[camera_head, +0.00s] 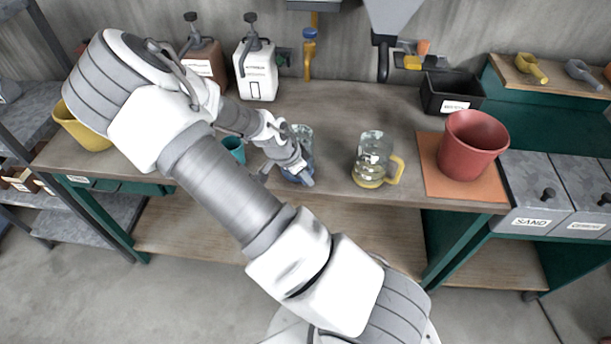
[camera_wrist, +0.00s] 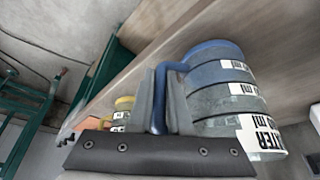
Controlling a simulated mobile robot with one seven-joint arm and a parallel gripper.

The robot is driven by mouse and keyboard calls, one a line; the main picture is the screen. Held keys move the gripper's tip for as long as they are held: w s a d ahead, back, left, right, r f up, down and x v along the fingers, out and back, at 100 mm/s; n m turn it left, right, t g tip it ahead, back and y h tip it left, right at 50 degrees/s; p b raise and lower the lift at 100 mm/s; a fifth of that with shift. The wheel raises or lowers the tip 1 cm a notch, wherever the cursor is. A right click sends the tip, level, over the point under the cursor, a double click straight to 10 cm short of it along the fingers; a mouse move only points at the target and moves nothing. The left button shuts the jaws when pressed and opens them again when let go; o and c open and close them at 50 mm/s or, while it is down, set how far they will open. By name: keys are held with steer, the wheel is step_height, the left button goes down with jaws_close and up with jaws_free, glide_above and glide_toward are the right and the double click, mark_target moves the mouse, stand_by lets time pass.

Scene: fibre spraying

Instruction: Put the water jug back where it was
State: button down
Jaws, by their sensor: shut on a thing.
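The water jug (camera_head: 303,143) is a clear jug with a blue base and blue handle, near the bench's front edge in the head view. It is partly hidden behind my gripper (camera_head: 296,170). In the wrist view the jug (camera_wrist: 225,85) shows a white label ending in "TER" and measuring marks. My gripper (camera_wrist: 164,100) is shut on its blue handle there, one finger on each side. I cannot tell whether the jug's base touches the bench (camera_head: 335,120).
A similar jug with yellow handle (camera_head: 370,160) stands to the right, near the edge. Further right, a red pot (camera_head: 472,145) sits on an orange mat (camera_head: 436,180). A teal cup (camera_head: 234,148) stands left of the gripper. White (camera_head: 257,75) and brown (camera_head: 203,62) canisters stand behind.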

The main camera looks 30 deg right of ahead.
steer(key=c, duration=0.8)
jaws_free()
steer(key=shift+c, duration=0.2)
steer(key=s+a+r+n+y+p, duration=0.1)
steer(key=s+a+r+n+y, duration=0.25)
steer(key=a+r, duration=0.5)
steer(key=s+a+r+n+y+p, duration=0.1)
steer(key=s+a+r+n+y, duration=0.3)
steer(key=r, duration=0.8)
steer(key=s+r+n+t+h, duration=0.3)
steer(key=s+r+n+t, duration=0.2)
steer(key=s+r+n, duration=0.4)
steer(key=w+v, duration=0.1)
steer(key=v, duration=0.4)
steer(key=shift+s+r, duration=0.15)
steer(key=shift+r, duration=0.35)
